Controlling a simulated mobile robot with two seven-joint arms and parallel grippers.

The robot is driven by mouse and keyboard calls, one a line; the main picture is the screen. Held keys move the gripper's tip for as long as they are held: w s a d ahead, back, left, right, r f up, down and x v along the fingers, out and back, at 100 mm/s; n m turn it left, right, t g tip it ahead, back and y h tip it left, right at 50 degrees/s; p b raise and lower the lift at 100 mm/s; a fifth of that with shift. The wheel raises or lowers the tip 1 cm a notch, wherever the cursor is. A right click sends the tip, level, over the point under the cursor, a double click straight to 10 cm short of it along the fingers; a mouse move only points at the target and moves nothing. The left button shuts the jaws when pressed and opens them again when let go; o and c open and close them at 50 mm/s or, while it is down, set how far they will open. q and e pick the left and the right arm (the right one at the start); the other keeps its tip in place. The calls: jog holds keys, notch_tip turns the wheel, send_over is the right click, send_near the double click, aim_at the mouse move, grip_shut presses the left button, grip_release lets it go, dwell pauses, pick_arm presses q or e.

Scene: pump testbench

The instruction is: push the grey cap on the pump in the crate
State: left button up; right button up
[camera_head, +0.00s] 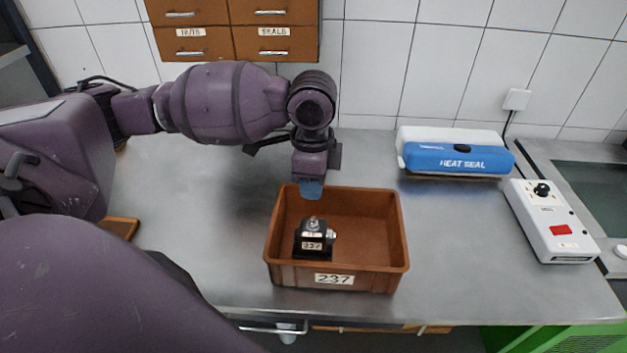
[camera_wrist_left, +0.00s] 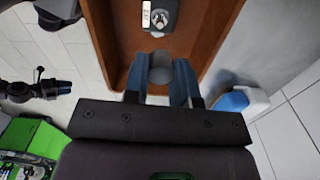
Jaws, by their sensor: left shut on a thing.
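The brown crate (camera_head: 393,255) stands on the metal bench, with a label reading 237 on its front. The pump (camera_head: 314,238), a dark block with a small metal fitting on top and a label, stands upright inside it at the left. It also shows at the top of the left wrist view (camera_wrist_left: 163,14). My left gripper (camera_head: 311,188) points down above the back of the crate, behind and above the pump and apart from it. Its blue fingers are shut on the round grey cap (camera_wrist_left: 160,68). In the head view the fingers hide the cap.
A blue and white heat sealer (camera_head: 457,157) lies at the back right, with a white control box (camera_head: 552,222) in front of it. Brown drawers (camera_head: 233,27) hang on the wall behind my left arm.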

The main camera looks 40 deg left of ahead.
aim_at(313, 218)
pick_arm(q)
jog(key=shift+f+b, duration=1.45)
jog(key=shift+b, duration=0.05)
jog(key=shift+f+b, duration=0.6)
jog(key=shift+b, duration=0.05)
jog(key=shift+f, duration=1)
pick_arm(e)
jog(key=f, duration=0.5)
jog(key=shift+s, duration=0.2)
jog(key=shift+f, duration=0.1)
